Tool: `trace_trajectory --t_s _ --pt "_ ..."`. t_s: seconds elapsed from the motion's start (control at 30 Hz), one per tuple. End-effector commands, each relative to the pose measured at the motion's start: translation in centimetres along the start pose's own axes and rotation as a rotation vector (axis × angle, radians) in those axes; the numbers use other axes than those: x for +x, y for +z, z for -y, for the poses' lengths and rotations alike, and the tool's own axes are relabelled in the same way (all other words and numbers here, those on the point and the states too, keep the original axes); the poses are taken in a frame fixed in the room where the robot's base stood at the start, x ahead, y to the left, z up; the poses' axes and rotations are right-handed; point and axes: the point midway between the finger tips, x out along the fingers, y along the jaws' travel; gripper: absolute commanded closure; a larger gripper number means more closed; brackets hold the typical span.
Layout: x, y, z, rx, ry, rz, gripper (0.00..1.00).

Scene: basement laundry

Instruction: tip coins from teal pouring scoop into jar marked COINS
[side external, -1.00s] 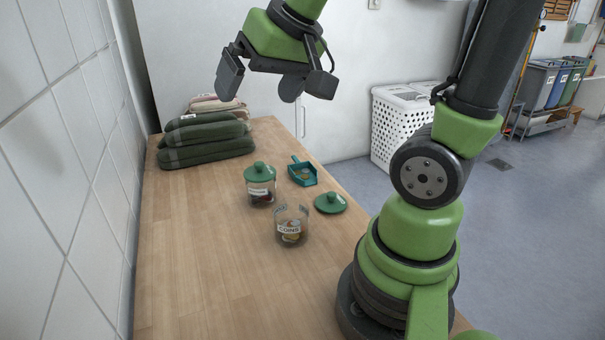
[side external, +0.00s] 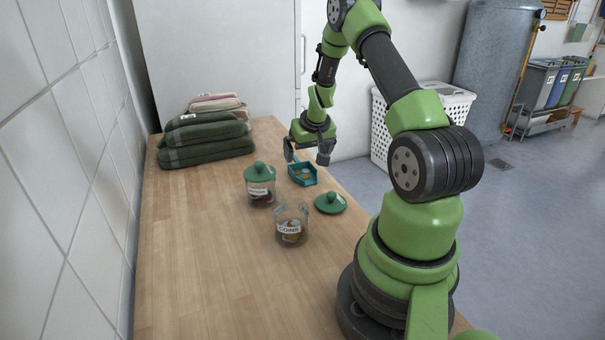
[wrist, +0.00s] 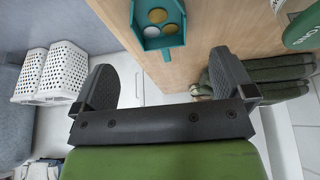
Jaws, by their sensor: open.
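The teal pouring scoop (side external: 304,176) sits on the wooden counter near its right edge, and coins lie in it. In the wrist view the scoop (wrist: 160,32) is at the top, with gold and silver coins in its tray and its short handle toward my gripper. The clear jar marked COINS (side external: 291,230) stands open on the counter, in front of the scoop, with some coins inside. My gripper (side external: 307,157) is open and empty, just behind and above the scoop's handle end. In the wrist view its two fingers (wrist: 163,76) are spread wide, apart from the scoop.
A second jar with a green lid (side external: 260,184) stands left of the scoop. A loose green lid (side external: 331,203) lies right of the COINS jar. Folded dark green towels (side external: 205,140) are stacked at the back left. The counter's left front is clear.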

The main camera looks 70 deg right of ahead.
Motion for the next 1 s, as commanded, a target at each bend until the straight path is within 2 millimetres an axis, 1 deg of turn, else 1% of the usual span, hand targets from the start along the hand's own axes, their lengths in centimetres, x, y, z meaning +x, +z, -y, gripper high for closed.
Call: trace_trajectory --t_s 0.03,0.1,0.27,0.4,0.57,0.7,0.83,1.0 --pt "0.7 0.1 0.0 0.001 -0.001 0.003 0.00" --pt "1.3 0.1 0.1 0.000 -0.001 0.002 0.00" --pt "2.1 0.1 0.1 -0.001 -0.001 0.001 0.00" --pt "3.5 0.6 0.1 0.002 -0.001 0.003 0.00" --pt "4.6 0.8 0.0 0.002 -0.001 0.002 0.00" --pt "6.2 0.8 0.0 -0.002 0.000 0.002 0.00" --pt "6.8 0.8 0.1 -0.001 0.000 0.001 0.00" --pt "6.8 0.8 0.1 0.000 0.000 0.001 0.00"
